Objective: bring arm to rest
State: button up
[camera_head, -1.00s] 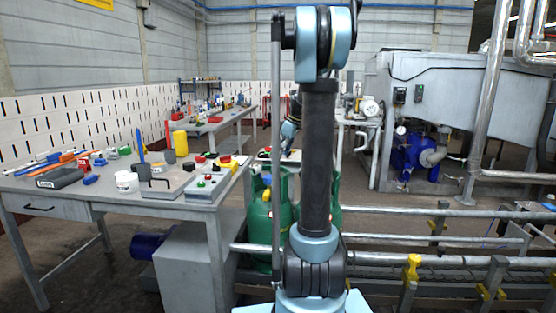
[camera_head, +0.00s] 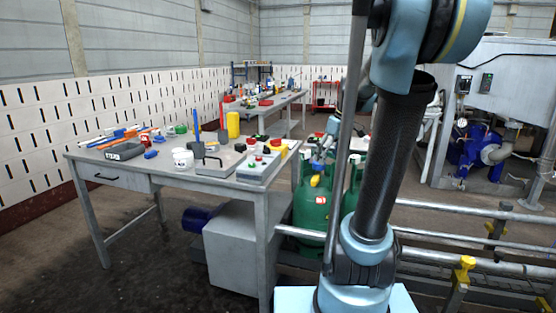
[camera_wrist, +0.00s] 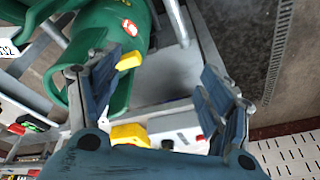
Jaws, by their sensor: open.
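My arm (camera_head: 392,160) stands folded in the right half of the head view, its dark upper link leaning slightly. My gripper (camera_wrist: 152,95) shows in the wrist view with its two blue finger pads wide apart and nothing between them held. In the head view the gripper is mostly hidden behind my arm. Green gas cylinders (camera_head: 312,212) stand behind and left of my arm, beside the workbench (camera_head: 150,168). One green cylinder (camera_wrist: 100,40) also shows beyond the left finger in the wrist view; I cannot tell its exact distance.
The workbench carries tools, a white tub (camera_head: 183,159) and a control box with coloured buttons (camera_head: 258,164). Metal rails (camera_head: 455,240) with yellow clamps run along the right. A blue pump (camera_head: 475,150) stands behind them. Floor at front left is clear.

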jog(key=s+f+m, duration=0.2)
jog(key=s+f, duration=0.3)
jog(key=s, duration=0.3)
jog(key=s+f+m+h, duration=0.1)
jog(key=s+f+m, duration=0.1)
jog(key=s+f, duration=0.3)
jog(key=s+f+m+h, duration=0.1)
jog(key=s+f+m, duration=0.2)
jog(key=s, duration=0.8)
jog(key=shift+f, duration=0.9)
jog(key=shift+a, duration=0.1)
jog(key=shift+w+f, duration=0.2)
jog(key=shift+w, duration=0.2)
